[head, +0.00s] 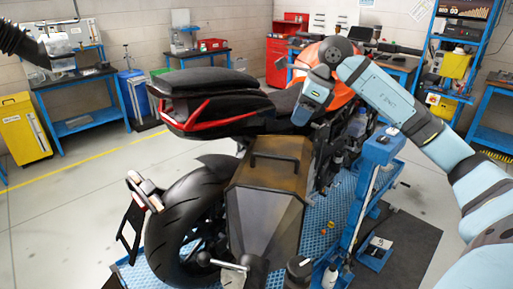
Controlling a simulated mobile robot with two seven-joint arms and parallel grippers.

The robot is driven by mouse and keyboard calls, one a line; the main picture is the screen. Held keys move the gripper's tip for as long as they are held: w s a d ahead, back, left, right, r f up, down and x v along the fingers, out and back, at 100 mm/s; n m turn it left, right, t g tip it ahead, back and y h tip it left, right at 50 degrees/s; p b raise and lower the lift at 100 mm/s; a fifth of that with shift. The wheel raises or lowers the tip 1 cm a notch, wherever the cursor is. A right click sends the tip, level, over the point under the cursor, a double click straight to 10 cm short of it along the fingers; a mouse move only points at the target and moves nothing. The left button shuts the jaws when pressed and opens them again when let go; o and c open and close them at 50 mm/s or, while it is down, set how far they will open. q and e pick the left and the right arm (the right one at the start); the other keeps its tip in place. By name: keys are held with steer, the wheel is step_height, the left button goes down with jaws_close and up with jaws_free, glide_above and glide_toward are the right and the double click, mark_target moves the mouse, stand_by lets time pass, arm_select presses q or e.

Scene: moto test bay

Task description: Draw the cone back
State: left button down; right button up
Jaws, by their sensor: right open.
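The cone (262,205) looks to be the large faceted brown-and-grey metal hood in the middle of the head view, beside the motorcycle's rear wheel (180,225). A dark bar handle (276,160) is on its upper face. My right gripper (303,114) is open, above and to the right of the handle, beside the motorcycle's seat and apart from the cone. Its fingertips are small and dark against the motorcycle. My left gripper is not in view.
The motorcycle (215,105) stands on a blue perforated lift (320,215). A blue post (368,175) rises right of the cone, below my right arm. A small bottle (330,276) stands at the front. Open floor (60,225) lies to the left.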

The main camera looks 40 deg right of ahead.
steer(key=p, duration=0.3)
glide_toward(280, 156)
steer(key=x, duration=0.3)
steer(key=w+x, duration=0.1)
steer(key=x, duration=0.3)
steer(key=shift+a, duration=0.3)
steer(key=shift+x, duration=0.9)
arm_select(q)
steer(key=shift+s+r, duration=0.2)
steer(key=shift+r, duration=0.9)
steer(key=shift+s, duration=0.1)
arm_select(e)
steer(key=shift+d, duration=0.1)
jaws_close()
